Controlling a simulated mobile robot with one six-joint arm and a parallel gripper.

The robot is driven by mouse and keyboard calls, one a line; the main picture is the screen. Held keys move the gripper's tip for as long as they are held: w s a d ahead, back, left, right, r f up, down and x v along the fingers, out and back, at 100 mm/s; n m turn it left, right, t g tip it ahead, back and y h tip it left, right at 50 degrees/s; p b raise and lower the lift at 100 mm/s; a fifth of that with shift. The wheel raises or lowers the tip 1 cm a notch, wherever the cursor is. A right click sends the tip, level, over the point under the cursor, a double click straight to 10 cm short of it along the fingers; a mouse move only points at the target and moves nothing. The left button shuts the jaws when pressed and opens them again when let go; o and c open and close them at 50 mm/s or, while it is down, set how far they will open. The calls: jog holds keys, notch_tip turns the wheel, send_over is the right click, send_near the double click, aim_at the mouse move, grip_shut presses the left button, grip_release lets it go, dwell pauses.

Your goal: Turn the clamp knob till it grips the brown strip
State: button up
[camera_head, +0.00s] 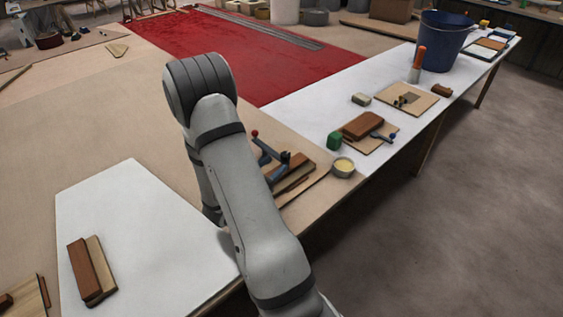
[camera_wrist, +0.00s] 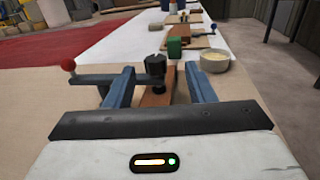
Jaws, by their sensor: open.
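The clamp shows in the wrist view as a dark bar (camera_wrist: 103,78) with a red ball (camera_wrist: 68,64) at its left end. Its black knob (camera_wrist: 156,67) stands near the bar's right end. My gripper (camera_wrist: 158,72) is open, with one blue-grey finger on each side of the knob; I cannot tell whether they touch it. The brown strip (camera_wrist: 155,97) lies below the knob between the fingers. In the head view the red ball (camera_head: 254,133) and the brown strip (camera_head: 294,177) show right of my arm, which hides part of the clamp. Whether the clamp touches the strip is unclear.
A bowl (camera_head: 343,168) and a green block (camera_head: 334,140) stand just beyond the clamp. A brown block (camera_head: 363,124), a board (camera_head: 408,98) and a blue bucket (camera_head: 443,42) line the white table strip. Two slats (camera_head: 91,268) lie front left. The table edge is close right.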

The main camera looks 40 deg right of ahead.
aim_at(283, 157)
jog(key=shift+w+d+f+n, duration=0.1)
jog(key=shift+w+f+n, duration=0.15)
jog(key=shift+f, duration=0.2)
jog(key=shift+d+t, duration=0.3)
jog(key=shift+d, duration=0.05)
jog(key=p+x, duration=0.1)
jog(key=x, duration=0.6)
jog(key=shift+a, duration=0.1)
jog(key=shift+c, duration=0.2)
